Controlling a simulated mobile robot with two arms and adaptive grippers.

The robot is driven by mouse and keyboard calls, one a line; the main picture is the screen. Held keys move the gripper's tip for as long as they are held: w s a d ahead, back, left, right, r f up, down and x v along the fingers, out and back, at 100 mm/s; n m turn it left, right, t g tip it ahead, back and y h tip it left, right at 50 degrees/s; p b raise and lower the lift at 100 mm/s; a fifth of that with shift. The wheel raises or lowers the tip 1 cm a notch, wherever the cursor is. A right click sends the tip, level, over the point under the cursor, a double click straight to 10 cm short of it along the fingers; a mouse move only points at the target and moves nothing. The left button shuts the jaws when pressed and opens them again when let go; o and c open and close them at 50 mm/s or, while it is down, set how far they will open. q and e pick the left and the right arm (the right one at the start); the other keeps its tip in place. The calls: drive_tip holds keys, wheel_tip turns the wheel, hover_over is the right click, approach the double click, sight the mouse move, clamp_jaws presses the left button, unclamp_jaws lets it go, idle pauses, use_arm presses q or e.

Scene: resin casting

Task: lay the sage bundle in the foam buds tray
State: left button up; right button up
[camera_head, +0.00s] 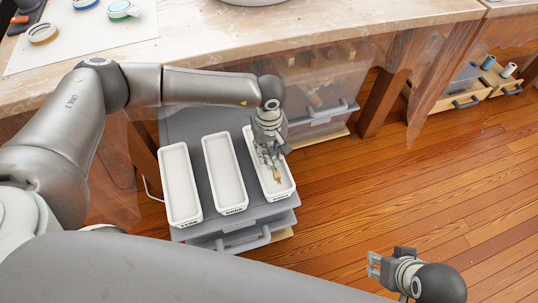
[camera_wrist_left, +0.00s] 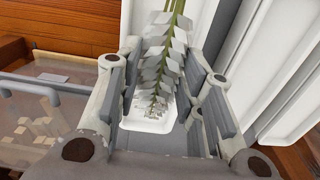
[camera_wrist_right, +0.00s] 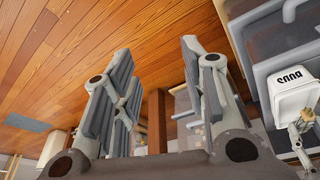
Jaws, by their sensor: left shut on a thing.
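Three white trays stand side by side on a grey drawer unit. A tray marked BUDS shows in the right wrist view (camera_wrist_right: 292,92); it appears to be the right-hand tray (camera_head: 289,187) in the head view. My left gripper (camera_head: 269,157) is over this right-hand tray, pointing down, shut on the sage bundle (camera_wrist_left: 160,65). The bundle has pale grey-green leaves and green stems. Its tip (camera_head: 278,177) shows below the fingers, over the tray; I cannot tell whether it touches the floor. My right gripper (camera_wrist_right: 155,85) is open and empty, over the wooden floor.
The middle tray (camera_head: 224,172) and left tray (camera_head: 180,185) look empty. The grey drawer unit (camera_head: 185,128) is beside the workbench (camera_head: 215,45), which has tape rolls (camera_head: 43,34) on it. A low drawer cabinet (camera_head: 480,90) stands at the far right. The floor between is clear.

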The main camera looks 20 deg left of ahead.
sight(269, 151)
use_arm(q)
wheel_tip(269, 151, down, 3)
drive_tip(key=shift+w+f+b, duration=0.1)
drive_tip(key=shift+f+b, duration=0.1)
drive_tip(key=shift+b, duration=0.1)
use_arm(e)
drive_tip(key=shift+f, duration=0.4)
drive_tip(key=shift+w, duration=0.1)
use_arm(q)
drive_tip(key=shift+f+b, duration=0.55)
use_arm(e)
drive_tip(key=shift+w+a+r+t, duration=0.1)
drive_tip(key=shift+w+a+t, duration=0.2)
drive_tip(key=shift+w, duration=0.35)
drive_tip(key=shift+w+a+r+t, duration=0.1)
drive_tip(key=shift+w+t, duration=0.25)
drive_tip(key=shift+w, duration=0.3)
drive_tip(key=shift+w+a+r+t, duration=0.15)
drive_tip(key=shift+w+t, duration=0.2)
drive_tip(key=shift+w, duration=0.3)
drive_tip(key=shift+w+y, duration=0.1)
drive_tip(key=shift+y, duration=0.2)
use_arm(q)
drive_tip(key=o, duration=0.6)
use_arm(e)
drive_tip(key=shift+a, duration=0.1)
use_arm(q)
drive_tip(key=shift+r, duration=0.15)
use_arm(e)
drive_tip(key=shift+s, duration=0.2)
